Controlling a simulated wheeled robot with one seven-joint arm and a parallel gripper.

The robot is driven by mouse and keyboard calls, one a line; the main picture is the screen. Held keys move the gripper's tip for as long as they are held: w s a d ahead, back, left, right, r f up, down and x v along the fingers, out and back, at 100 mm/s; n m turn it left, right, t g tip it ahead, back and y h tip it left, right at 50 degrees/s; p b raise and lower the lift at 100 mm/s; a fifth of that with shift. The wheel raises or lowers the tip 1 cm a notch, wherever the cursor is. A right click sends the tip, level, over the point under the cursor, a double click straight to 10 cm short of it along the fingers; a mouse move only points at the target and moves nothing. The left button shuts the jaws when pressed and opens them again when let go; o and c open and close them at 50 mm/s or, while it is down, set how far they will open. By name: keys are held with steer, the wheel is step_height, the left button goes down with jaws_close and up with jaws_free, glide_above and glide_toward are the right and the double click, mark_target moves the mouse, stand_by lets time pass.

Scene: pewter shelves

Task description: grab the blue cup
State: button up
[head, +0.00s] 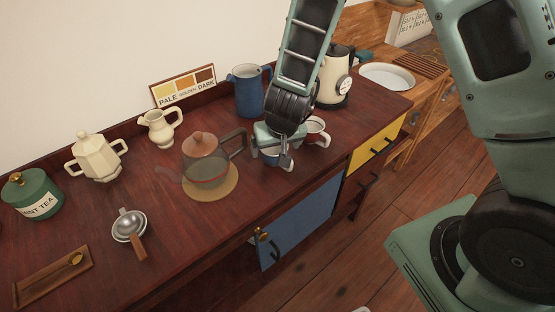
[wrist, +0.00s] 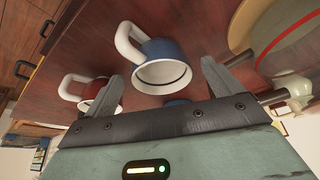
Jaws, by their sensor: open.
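The blue cup (wrist: 167,50) has a white handle and white inside, and its mouth faces the wrist camera. In the head view it stands on the dark red wooden counter, and the blue cup (head: 271,160) is partly hidden by my gripper (head: 274,156). In the wrist view my gripper (wrist: 160,70) is open, with the cup between and beyond its two fingertips. The cup is not gripped. I cannot tell whether a finger touches it.
A red cup (head: 317,134) stands close to the right of my gripper. A glass teapot (head: 206,165) on a round mat (head: 228,187) is to the left. A blue pitcher (head: 247,95) and a cream kettle (head: 333,80) stand behind. The counter's front edge is near.

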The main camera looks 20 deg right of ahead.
steer(key=x, duration=0.2)
steer(key=shift+w+f, duration=0.1)
steer(key=shift+f, duration=0.2)
steer(key=c, duration=1.1)
steer(key=shift+r, duration=0.1)
